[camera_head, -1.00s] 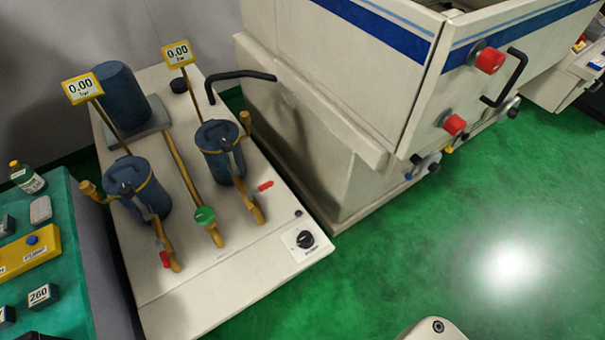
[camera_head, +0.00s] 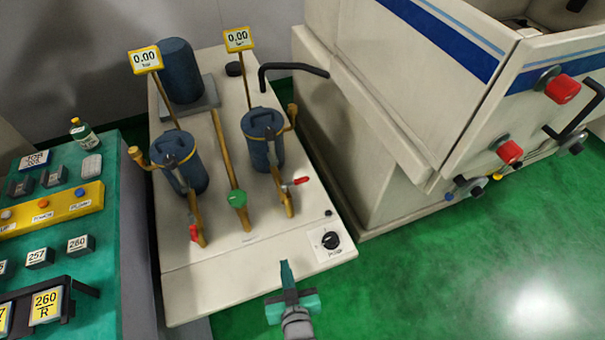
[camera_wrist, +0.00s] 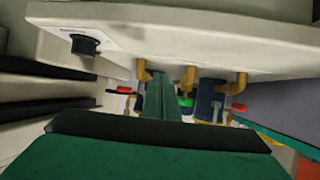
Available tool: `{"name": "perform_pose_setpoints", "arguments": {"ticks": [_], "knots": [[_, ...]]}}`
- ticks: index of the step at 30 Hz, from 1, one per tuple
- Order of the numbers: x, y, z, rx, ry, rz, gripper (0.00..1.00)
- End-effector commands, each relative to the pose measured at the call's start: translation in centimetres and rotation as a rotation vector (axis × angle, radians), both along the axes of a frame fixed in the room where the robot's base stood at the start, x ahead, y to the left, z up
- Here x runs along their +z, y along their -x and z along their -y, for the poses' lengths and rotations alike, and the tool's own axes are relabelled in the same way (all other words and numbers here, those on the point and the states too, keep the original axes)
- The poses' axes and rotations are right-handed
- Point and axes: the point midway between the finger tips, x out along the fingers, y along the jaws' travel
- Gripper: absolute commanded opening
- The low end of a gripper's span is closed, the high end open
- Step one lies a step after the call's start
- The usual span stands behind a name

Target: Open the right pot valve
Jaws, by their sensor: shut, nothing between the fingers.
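The right pot (camera_head: 262,138) is a dark blue cylinder with a lidded top on the cream bench unit (camera_head: 230,285). Its valve has a red handle (camera_head: 295,182) on a brass pipe in front of the pot, pointing sideways to the right. The same red handle appears left of my fingers in the wrist view (camera_wrist: 125,90). My teal gripper (camera_head: 285,266) is shut and empty, near the unit's front edge and apart from the red handle. In the wrist view its fingers (camera_wrist: 162,88) hide part of the pipes.
The left pot (camera_head: 180,160) has its own red handle (camera_head: 194,233). A green valve knob (camera_head: 237,199) sits between the pots. A black dial (camera_head: 330,240) is at the front right. A large cream machine (camera_head: 400,120) stands right; a teal control desk (camera_head: 60,230) stands left.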

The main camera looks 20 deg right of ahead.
Motion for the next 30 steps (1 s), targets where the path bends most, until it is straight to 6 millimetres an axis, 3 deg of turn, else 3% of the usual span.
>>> {"name": "perform_pose_setpoints", "arguments": {"ticks": [1,9,18,24,30], "knots": [[0.2,-1.9,0.8,-0.005,-0.002,-0.006,0.00],[1.1,-9.5,4.3,0.002,-0.019,-0.089,0.00],[5.5,-16.7,8.7,0.046,-0.031,-0.173,0.00],[9.9,-19.9,11.5,0.092,-0.028,-0.223,0.00],[13.1,-21.4,13.3,0.128,-0.022,-0.260,0.00]]}}
